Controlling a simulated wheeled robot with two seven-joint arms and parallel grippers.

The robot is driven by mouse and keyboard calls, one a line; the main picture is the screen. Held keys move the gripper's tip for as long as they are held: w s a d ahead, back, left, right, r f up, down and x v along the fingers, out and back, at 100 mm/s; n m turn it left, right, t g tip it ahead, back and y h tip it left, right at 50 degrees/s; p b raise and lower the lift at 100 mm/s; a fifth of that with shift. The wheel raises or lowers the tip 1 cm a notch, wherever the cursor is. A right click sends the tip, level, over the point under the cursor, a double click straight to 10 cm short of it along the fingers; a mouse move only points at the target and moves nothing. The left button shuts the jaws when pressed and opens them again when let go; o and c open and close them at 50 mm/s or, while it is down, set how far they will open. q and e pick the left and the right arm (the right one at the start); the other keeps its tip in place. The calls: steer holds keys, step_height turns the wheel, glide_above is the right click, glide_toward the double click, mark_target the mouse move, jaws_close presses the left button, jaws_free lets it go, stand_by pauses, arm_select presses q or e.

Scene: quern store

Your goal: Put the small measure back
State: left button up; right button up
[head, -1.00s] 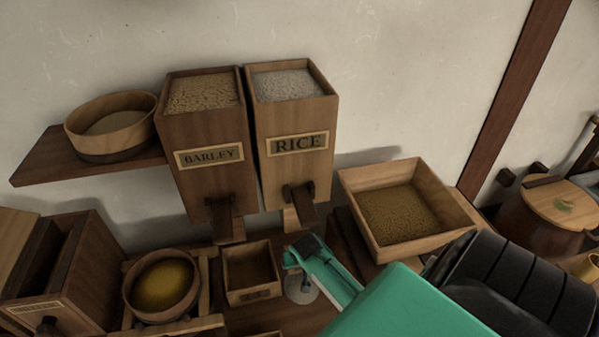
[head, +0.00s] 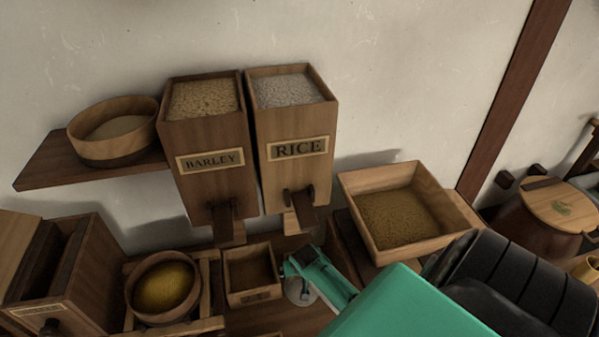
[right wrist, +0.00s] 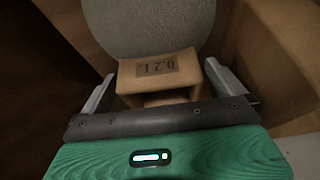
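The small measure (right wrist: 158,70) is a light wooden box marked 0.2 L, seen in the right wrist view. It sits between the two grey fingers of my right gripper (right wrist: 160,78), with a narrow gap showing on each side, so the gripper looks open around it. A pale grey round disc (right wrist: 150,25) lies behind the measure. In the head view my right gripper (head: 291,270) is low over this disc (head: 298,291), right of a square wooden box (head: 229,297); the small measure cannot be made out there. My left gripper is not in view.
Barley (head: 209,160) and rice (head: 297,148) bins stand behind. A wide grain tray (head: 378,258) is close to the right of my gripper. A bowl of yellow meal (head: 136,290) sits left. A round sieve (head: 112,154) rests on the wall shelf (head: 38,172).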

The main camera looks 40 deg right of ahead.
steer(key=b+v, duration=0.1)
steer(key=v, duration=1.1)
stand_by(0.6)
